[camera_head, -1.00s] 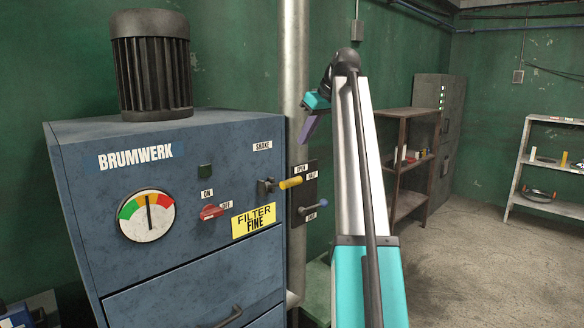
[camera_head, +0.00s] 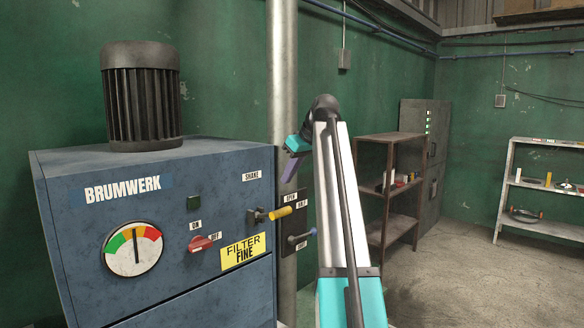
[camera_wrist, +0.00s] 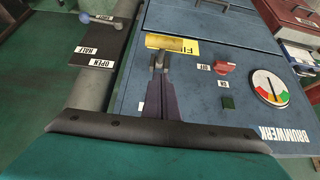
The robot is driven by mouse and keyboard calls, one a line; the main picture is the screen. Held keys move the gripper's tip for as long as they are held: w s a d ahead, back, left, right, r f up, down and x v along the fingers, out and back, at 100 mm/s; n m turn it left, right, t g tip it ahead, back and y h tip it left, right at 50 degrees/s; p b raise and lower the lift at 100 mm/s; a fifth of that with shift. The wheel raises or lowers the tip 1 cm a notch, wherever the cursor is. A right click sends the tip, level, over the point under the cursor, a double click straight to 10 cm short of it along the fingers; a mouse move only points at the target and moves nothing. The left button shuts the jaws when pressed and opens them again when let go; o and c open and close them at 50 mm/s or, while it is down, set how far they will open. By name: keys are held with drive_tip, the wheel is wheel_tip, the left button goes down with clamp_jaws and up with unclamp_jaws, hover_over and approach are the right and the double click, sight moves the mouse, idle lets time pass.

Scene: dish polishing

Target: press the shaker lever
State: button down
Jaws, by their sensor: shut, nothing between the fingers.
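The shaker lever (camera_head: 280,213) has a yellow handle on a dark bracket below the SHAKE label, on the front of the blue BRUMWERK cabinet (camera_head: 100,245). It sticks out towards the right in the head view. My gripper (camera_head: 288,176) has purple fingers, is shut and empty, and shows above the lever in the head view. In the wrist view, my gripper (camera_wrist: 160,74) points at the cabinet front, and its tips overlap the lever's bracket. The yellow lever handle (camera_wrist: 172,43) shows just beyond them. I cannot tell whether the tips touch the lever.
A red switch (camera_head: 201,243) with ON and OFF labels and a gauge (camera_head: 133,248) are left of the lever. A blue-knobbed lever (camera_head: 301,238) on a dark plate and a vertical pipe (camera_head: 283,90) are close by. A brown shelf (camera_head: 372,195) stands farther right.

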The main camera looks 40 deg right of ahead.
drive_tip(key=p, duration=0.2)
hover_over(283, 212)
drive_tip(key=f, duration=0.5)
drive_tip(key=shift+w+f, duration=0.25)
drive_tip(key=shift+s+d+f+p, duration=0.15)
drive_tip(key=shift+f+p, duration=0.25)
drive_tip(key=shift+f, duration=0.4)
drive_tip(key=shift+s+d+f+p, duration=0.15)
drive_tip(key=shift+f+p, duration=0.25)
drive_tip(key=shift+f, duration=0.35)
drive_tip(key=shift+a, duration=0.1)
drive_tip(key=shift+a+f, duration=0.15)
drive_tip(key=shift+a, duration=0.05)
